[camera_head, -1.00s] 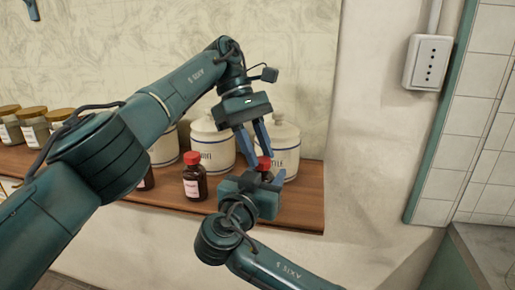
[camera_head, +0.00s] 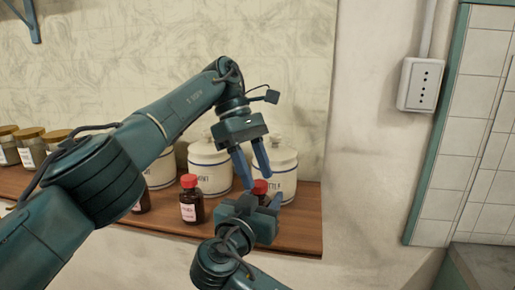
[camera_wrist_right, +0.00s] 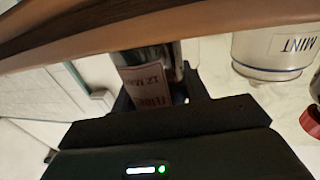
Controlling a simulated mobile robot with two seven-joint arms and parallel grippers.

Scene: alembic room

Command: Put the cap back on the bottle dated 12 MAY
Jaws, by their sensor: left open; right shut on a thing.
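My right gripper (camera_head: 262,203) is shut on a small brown bottle, mostly hidden by the gripper in the head view. Its label (camera_wrist_right: 152,85) reads 12 May, upside down in the right wrist view. A red cap (camera_head: 260,187) shows at the top of this bottle; how firmly it sits cannot be told. My left gripper (camera_head: 257,181) is open, pointing down, with its fingertips around or close beside the red cap. Contact between them cannot be told.
Another red-capped brown bottle (camera_head: 191,207) stands left on the wooden shelf (camera_head: 300,232). A dark bottle (camera_head: 143,204) is partly behind my left arm. White canisters (camera_head: 208,170) stand behind the grippers, and lidded jars (camera_head: 30,150) at far left. A socket box (camera_head: 421,85) is on the wall.

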